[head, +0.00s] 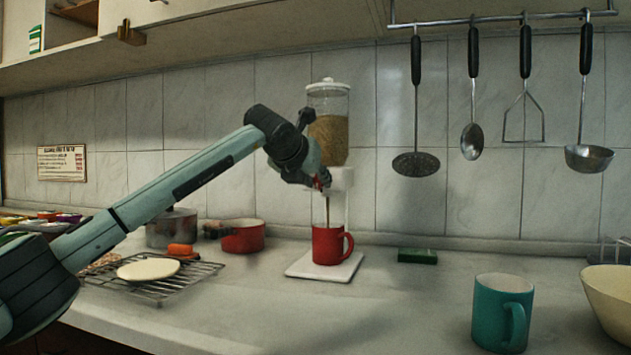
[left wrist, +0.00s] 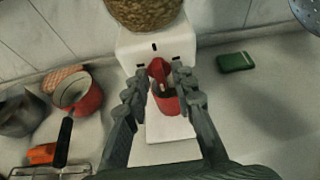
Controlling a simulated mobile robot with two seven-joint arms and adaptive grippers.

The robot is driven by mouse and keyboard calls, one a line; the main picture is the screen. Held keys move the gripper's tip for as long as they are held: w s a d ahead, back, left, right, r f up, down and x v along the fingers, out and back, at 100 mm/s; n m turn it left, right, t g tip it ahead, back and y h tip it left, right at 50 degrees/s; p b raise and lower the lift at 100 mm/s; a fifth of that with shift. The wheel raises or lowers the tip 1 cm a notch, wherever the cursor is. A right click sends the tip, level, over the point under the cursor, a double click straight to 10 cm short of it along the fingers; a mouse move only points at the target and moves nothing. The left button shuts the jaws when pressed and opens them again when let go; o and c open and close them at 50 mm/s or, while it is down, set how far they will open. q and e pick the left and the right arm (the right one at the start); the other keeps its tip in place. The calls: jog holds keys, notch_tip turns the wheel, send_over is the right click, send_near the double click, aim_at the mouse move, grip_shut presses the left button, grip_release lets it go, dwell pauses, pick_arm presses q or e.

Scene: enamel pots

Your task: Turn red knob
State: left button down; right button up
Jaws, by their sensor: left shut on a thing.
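A dispenser with a clear jar of brown grains (head: 328,135) and a white body stands against the tiled wall. Its small red knob (head: 319,184) is on the front, and it also shows in the left wrist view (left wrist: 157,70). My left gripper (head: 322,180) is at the knob, its fingers on both sides of it, shut on it. The fingers partly hide the knob in the head view. A red mug (head: 328,246) stands upright on the white base (head: 300,268) below. A thin brownish line runs from the spout down to the mug. My right gripper is not in view.
A red pot (head: 243,236), a grey pot (head: 172,229) and a wire rack (head: 185,279) are left of the dispenser. A green box (head: 417,256), a teal mug (head: 502,314) and a cream bowl (head: 611,296) are right. Utensils hang from a rail above. The middle front counter is clear.

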pick_arm(q)
jog(key=c, duration=1.6)
grip_release()
jog(key=v, duration=1.2)
